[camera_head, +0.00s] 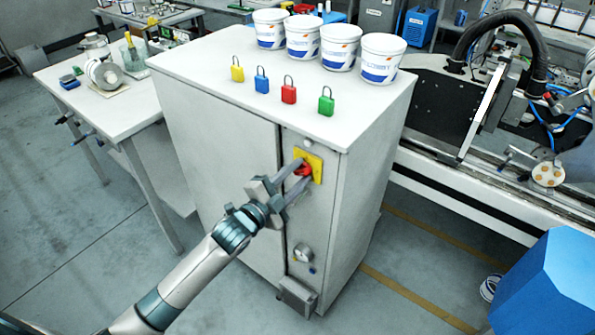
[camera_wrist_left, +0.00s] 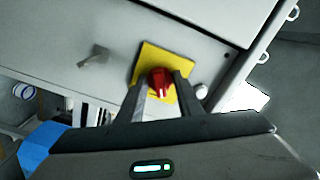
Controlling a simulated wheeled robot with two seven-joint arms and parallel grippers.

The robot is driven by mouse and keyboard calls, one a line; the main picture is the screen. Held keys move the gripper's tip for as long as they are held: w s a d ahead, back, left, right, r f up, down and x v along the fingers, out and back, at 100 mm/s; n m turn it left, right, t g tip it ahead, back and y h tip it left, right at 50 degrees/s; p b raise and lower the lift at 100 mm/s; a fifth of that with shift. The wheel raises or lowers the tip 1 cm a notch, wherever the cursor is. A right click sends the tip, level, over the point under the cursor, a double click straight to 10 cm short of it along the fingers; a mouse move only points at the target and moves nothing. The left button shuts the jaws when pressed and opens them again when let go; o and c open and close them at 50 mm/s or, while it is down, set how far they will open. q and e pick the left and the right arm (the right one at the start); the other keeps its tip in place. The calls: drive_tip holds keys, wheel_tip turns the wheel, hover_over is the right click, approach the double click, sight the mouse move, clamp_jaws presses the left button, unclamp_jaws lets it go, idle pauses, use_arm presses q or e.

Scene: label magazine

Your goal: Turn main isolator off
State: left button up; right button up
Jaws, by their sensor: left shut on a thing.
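The main isolator is a red rotary knob (camera_head: 304,170) on a yellow square plate (camera_head: 314,163), on the front of a grey-white cabinet (camera_head: 222,150). My left gripper (camera_head: 302,174) reaches up to the knob from the lower left, its two fingers on either side of it. In the left wrist view the red knob (camera_wrist_left: 160,82) sits between the fingertips of my left gripper (camera_wrist_left: 162,90), with the yellow plate (camera_wrist_left: 148,58) behind. The gripper is shut on the knob. The fingers hide part of the knob. My right gripper is not in view.
Yellow (camera_head: 237,72), blue (camera_head: 261,84), red (camera_head: 289,93) and green (camera_head: 326,105) padlocks stand along the cabinet top's front edge. Several white tubs (camera_head: 340,46) stand behind them. A round gauge (camera_head: 303,253) sits below the knob. A table (camera_head: 95,120) stands left, machinery right.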

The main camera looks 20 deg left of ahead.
use_arm(q)
drive_tip(key=n+p, duration=0.2)
drive_tip(key=n, duration=0.4)
drive_tip(key=shift+n, duration=0.3)
drive_tip(key=n+p, duration=0.1)
drive_tip(key=n, duration=0.4)
drive_tip(key=shift+f+p, duration=0.1)
drive_tip(key=shift+p, duration=0.25)
drive_tip(key=shift+n, duration=0.3)
drive_tip(key=o, duration=1)
drive_tip(key=shift+o, duration=0.2)
drive_tip(key=shift+s, duration=0.1)
drive_tip(key=shift+s+a, duration=0.15)
drive_tip(key=shift+s, duration=0.25)
drive_tip(key=b+v, duration=0.5)
drive_tip(key=v, duration=1.1)
drive_tip(key=shift+s, duration=0.2)
